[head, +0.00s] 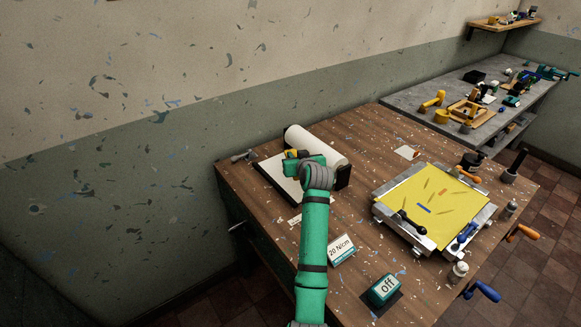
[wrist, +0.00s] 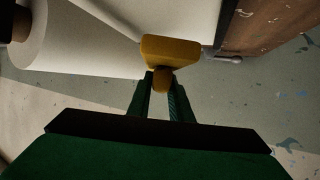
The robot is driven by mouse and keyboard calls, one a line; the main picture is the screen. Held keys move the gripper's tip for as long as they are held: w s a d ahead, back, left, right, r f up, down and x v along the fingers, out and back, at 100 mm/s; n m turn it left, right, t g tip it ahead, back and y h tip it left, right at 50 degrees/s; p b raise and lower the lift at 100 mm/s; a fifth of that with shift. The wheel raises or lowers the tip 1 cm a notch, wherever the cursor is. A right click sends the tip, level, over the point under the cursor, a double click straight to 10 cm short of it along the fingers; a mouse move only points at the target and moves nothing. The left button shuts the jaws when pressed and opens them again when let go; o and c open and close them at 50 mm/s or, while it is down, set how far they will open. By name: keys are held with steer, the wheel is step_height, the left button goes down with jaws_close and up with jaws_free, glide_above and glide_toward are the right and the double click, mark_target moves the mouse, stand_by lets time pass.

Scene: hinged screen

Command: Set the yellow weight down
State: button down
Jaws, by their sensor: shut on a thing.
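The yellow weight (wrist: 170,48) has a wide block-like body and a narrower knob. My gripper (wrist: 162,82) is shut on the knob in the wrist view. I cannot tell whether the weight touches the paper.
A white paper roll (head: 317,145) lies just behind and right of my gripper. The wooden table (head: 245,183) also bears a framed screen with a yellow sheet (head: 432,203), a "20 N/cm" card (head: 341,250) and an "off" block (head: 384,290). A grey-handled tool (head: 243,156) lies left of the roll.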

steer(key=w+f, duration=0.2)
steer(key=w+a+f, duration=0.1)
steer(key=f, duration=0.1)
steer(key=shift+w+f, duration=0.15)
steer(key=shift+w, duration=0.2)
steer(key=shift+f, duration=1.45)
steer(key=shift+f, duration=0.1)
steer(key=c, duration=1.6)
jaws_free()
steer(key=shift+f, duration=0.15)
steer(key=v, duration=1.2)
steer(key=shift+d, duration=0.1)
